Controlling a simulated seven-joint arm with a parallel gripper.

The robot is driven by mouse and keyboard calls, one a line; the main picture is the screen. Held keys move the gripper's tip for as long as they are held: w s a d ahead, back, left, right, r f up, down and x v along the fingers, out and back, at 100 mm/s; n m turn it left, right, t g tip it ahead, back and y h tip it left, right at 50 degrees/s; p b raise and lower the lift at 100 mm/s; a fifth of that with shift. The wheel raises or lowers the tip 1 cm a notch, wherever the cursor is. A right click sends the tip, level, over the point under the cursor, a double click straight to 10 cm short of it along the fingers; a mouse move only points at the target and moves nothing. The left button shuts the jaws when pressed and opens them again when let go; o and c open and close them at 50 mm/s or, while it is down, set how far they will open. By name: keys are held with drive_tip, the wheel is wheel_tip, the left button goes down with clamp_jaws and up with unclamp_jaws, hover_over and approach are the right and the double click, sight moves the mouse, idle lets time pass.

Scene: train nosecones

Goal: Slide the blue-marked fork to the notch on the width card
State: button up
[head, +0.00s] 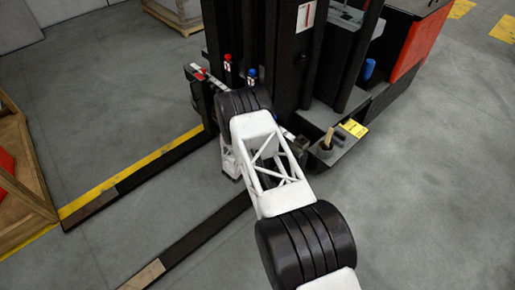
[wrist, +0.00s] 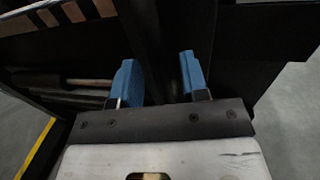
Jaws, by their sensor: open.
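My gripper shows in the wrist view (wrist: 159,78) with its two blue fingers apart. A dark upright bar (wrist: 148,45) shows between and beyond the fingers; I cannot tell whether they touch it. In the head view my arm hides the fingers. The forklift carriage carries a red-topped knob (head: 228,62) and a blue-topped knob (head: 251,76), each with a small white tag. Two dark forks run out low to the lower left, a left one (head: 140,175) and a right one (head: 195,238). A white card with a red mark (head: 307,15) is on the mast; its notch is not discernible.
A strip of coloured segments (wrist: 85,12) crosses the top left of the wrist view. A wooden crate (head: 25,180) stands at the left. The grey floor (head: 430,190) at right is clear.

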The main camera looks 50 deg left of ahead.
drive_tip(key=s+d, duration=0.1)
drive_tip(key=s, duration=0.5)
drive_tip(key=shift+s+d, duration=0.2)
drive_tip(key=shift+w, duration=0.1)
idle(0.4)
